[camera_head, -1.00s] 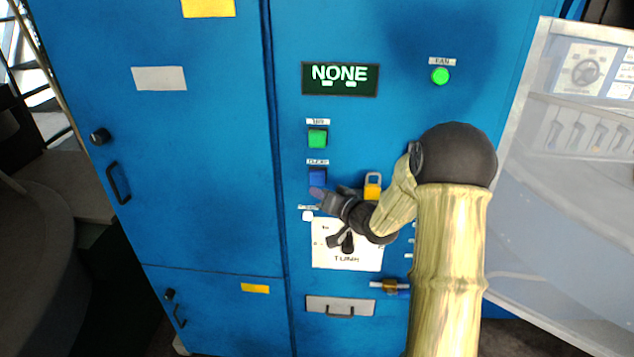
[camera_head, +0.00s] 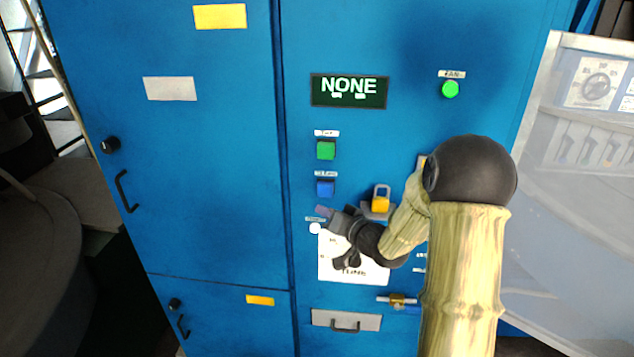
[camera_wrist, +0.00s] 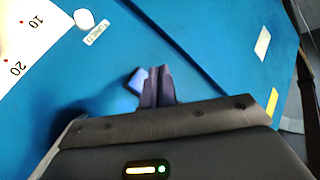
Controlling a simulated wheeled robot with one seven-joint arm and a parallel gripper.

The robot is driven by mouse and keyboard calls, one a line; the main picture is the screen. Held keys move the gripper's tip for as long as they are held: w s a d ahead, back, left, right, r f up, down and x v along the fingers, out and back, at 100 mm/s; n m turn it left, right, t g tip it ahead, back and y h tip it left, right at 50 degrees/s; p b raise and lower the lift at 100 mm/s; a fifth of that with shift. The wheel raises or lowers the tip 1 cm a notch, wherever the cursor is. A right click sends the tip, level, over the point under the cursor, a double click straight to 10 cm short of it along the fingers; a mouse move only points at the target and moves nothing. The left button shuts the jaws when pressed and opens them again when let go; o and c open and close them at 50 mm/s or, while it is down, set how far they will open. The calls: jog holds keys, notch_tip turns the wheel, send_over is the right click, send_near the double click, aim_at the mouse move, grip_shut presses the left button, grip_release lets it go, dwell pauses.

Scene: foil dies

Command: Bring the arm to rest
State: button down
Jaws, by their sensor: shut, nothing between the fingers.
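My gripper (camera_head: 322,211) is shut and empty in front of the blue cabinet (camera_head: 210,150). In the head view its fingertips are just below the blue button (camera_head: 325,188) and beside a small white round knob (camera_head: 315,228). The wrist view shows the closed fingers (camera_wrist: 157,82) with part of the blue button (camera_wrist: 138,79) right beside them; I cannot tell whether they touch. My arm is bent at a dark elbow and hides part of the panel, including part of the white printed sheet (camera_head: 350,273).
The panel holds a display reading NONE (camera_head: 349,91), a green button (camera_head: 326,150), a lit green fan button (camera_head: 450,89), a yellow padlock (camera_head: 381,203) and a drawer handle (camera_head: 345,326). A pale translucent panel (camera_head: 560,200) stands at the right.

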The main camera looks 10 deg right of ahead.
jog(key=s+f+n+g+h+b, duration=0.1)
jog(key=s+f+g+h+b, duration=0.2)
jog(key=s, duration=1)
jog(key=s+f+n+g+h+b, duration=0.1)
jog(key=s+f+g+h+b, duration=0.3)
jog(key=s+f+g, duration=0.4)
jog(key=s+f, duration=0.2)
jog(key=s, duration=0.4)
jog(key=shift+s+a+g, duration=0.2)
jog(key=shift+a+g, duration=0.05)
jog(key=shift+g, duration=0.15)
jog(key=shift+f, duration=0.1)
